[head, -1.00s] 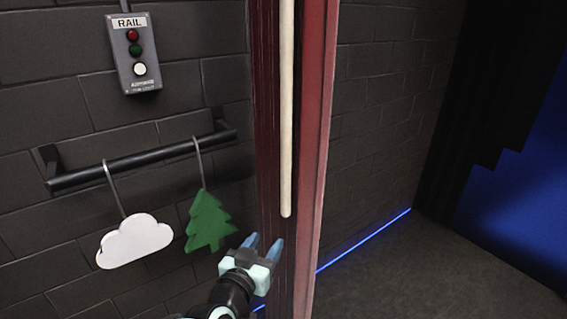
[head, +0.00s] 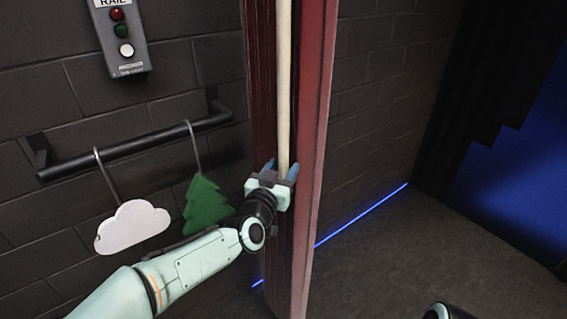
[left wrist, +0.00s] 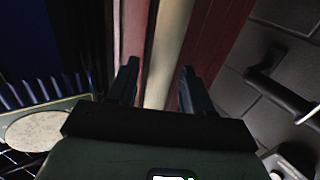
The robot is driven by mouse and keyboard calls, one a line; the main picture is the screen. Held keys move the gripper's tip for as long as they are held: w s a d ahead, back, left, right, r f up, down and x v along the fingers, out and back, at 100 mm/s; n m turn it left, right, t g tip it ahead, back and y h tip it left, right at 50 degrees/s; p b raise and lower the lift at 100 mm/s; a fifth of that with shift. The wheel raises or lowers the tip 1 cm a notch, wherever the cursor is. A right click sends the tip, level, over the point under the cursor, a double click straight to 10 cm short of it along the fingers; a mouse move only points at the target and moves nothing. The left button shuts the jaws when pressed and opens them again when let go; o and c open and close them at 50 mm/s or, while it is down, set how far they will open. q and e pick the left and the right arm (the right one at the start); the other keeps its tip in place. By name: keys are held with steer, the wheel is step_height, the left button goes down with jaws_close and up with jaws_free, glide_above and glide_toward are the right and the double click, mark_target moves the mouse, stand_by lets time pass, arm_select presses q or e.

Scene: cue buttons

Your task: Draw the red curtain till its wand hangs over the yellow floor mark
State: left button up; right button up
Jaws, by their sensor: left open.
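The red curtain (head: 316,130) hangs in a narrow bunched strip in the middle of the head view. Its pale wand (head: 284,90) hangs upright in front of the folds. My left gripper (head: 280,172) is open at the lower part of the wand, with one finger on each side. In the left wrist view the wand (left wrist: 166,50) runs between the open fingers (left wrist: 157,88), with curtain cloth on both sides; I cannot tell whether they touch it. The wand's lower end is hidden by the gripper. The yellow floor mark is not in view.
A black rail (head: 130,147) on the block wall at left carries a white cloud (head: 132,228) and a green tree (head: 206,204) on hooks. A grey button box (head: 122,45) is above. A blue line of light (head: 365,214) runs along the wall's foot.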

arm_select(q)
steer(key=shift+w+d, duration=0.2)
steer(key=shift+w, duration=0.45)
jaws_close()
steer(key=shift+s, duration=0.1)
